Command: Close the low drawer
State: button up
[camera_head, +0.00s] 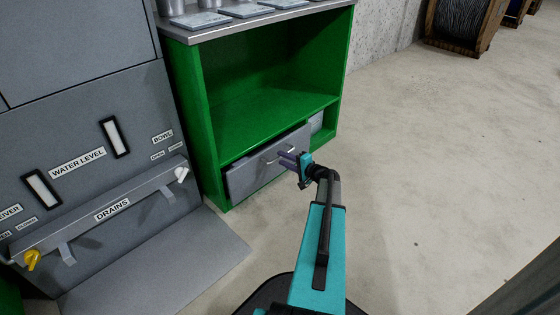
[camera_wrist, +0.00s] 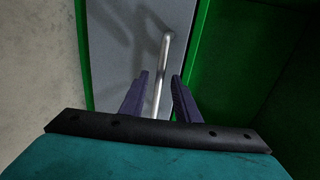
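The low drawer (camera_head: 255,178) has a grey front and sits at the bottom of the green cabinet in the head view. Its front appears to stand slightly out from the cabinet. Its metal bar handle (camera_head: 280,155) is on the front, partly hidden by my gripper (camera_head: 285,158). In the wrist view the handle (camera_wrist: 163,60) runs between the two purple fingers of my gripper (camera_wrist: 160,76), with gaps on both sides. The gripper is open, and the grey drawer front (camera_wrist: 115,45) lies beyond it. Whether a finger touches the drawer front cannot be told.
The green cabinet (camera_head: 208,130) has an open shelf above the drawer and a metal top (camera_head: 250,20). A grey machine with a drains rail (camera_head: 110,208) stands left. Bare concrete floor (camera_head: 430,150) is clear on the right. A cable reel (camera_head: 462,20) stands far back.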

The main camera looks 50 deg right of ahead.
jog(key=shift+b+x, duration=0.4)
jog(key=shift+x, duration=1.2)
jog(key=shift+c, duration=0.2)
grip_shut()
